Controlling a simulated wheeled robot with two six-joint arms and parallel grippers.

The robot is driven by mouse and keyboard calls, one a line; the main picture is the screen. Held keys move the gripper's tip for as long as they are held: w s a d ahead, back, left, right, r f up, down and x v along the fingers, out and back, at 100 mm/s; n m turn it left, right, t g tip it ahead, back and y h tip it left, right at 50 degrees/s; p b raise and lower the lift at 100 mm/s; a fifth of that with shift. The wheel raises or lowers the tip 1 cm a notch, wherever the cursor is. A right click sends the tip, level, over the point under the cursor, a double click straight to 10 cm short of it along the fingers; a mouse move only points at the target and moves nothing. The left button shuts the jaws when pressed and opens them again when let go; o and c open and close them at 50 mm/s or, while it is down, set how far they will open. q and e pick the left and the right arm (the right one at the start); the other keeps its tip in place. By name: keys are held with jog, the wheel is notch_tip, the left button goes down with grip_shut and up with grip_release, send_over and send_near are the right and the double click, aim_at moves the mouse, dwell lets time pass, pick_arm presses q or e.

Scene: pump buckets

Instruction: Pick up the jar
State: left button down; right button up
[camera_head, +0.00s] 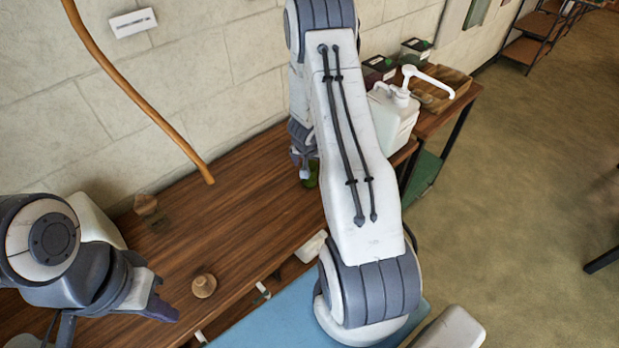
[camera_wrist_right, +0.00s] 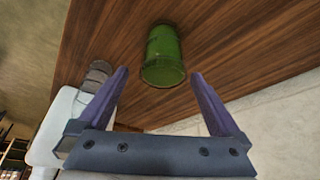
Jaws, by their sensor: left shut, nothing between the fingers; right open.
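The green jar (camera_wrist_right: 164,56) stands on the wooden table in the right wrist view, framed between the two fingers. In the head view only a small part of the jar (camera_head: 311,176) shows, as my right arm hides most of it. My right gripper (camera_wrist_right: 159,73) is open, with purple fingers either side of the jar's outline. In the head view the right gripper (camera_head: 301,163) is small and partly hidden beside the jar. My left gripper (camera_head: 162,306) is shut and empty at the lower left, far from the jar.
The brown table (camera_head: 245,215) runs along a pale block wall (camera_head: 215,60). A small wooden knob-like piece (camera_head: 204,286) and a brown piece (camera_head: 146,205) lie left. A white pump bottle (camera_head: 394,120), dark boxes (camera_head: 415,52) and a wooden tray (camera_head: 440,92) stand right of my arm.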

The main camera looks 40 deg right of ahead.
jog(key=b+x, duration=0.1)
jog(key=x, duration=0.4)
jog(key=shift+w+f, duration=0.15)
jog(key=shift+f, duration=0.2)
grip_shut()
